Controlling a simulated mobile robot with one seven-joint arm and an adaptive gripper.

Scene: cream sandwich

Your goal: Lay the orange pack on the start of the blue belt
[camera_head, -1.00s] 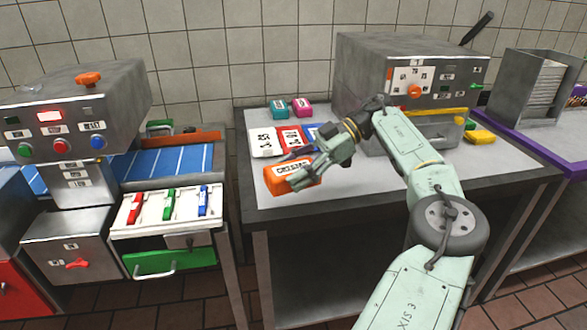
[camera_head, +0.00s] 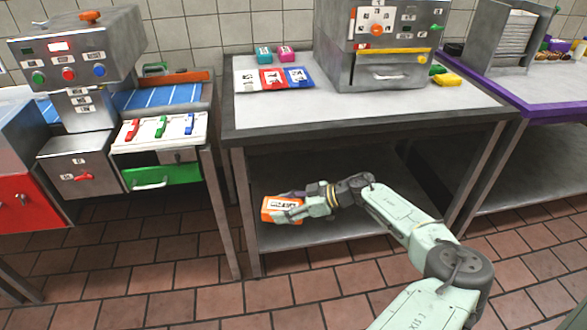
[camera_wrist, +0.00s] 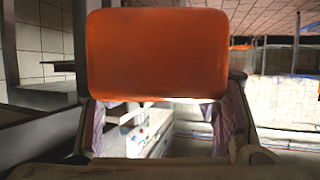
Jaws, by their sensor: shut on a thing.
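The orange pack (camera_head: 281,206) has a white label and is held in my gripper (camera_head: 290,208), whose fingers are shut on it. It is in front of the grey table, below the level of its top. In the wrist view the orange pack (camera_wrist: 157,55) fills the upper middle, with my fingers (camera_wrist: 160,125) on either side. The blue belt (camera_head: 165,96) is at the left, behind the white panel and beside the machine with buttons. My gripper is to the right of the belt and lower than it. The far end of the belt is partly hidden by the machine.
The grey table (camera_head: 290,118) has its edge above my gripper and a lower shelf (camera_head: 330,232). White, red and blue cards (camera_head: 272,78) lie on top. The white panel (camera_head: 160,133) with three coloured levers and a green drawer (camera_head: 162,176) stand in front of the belt.

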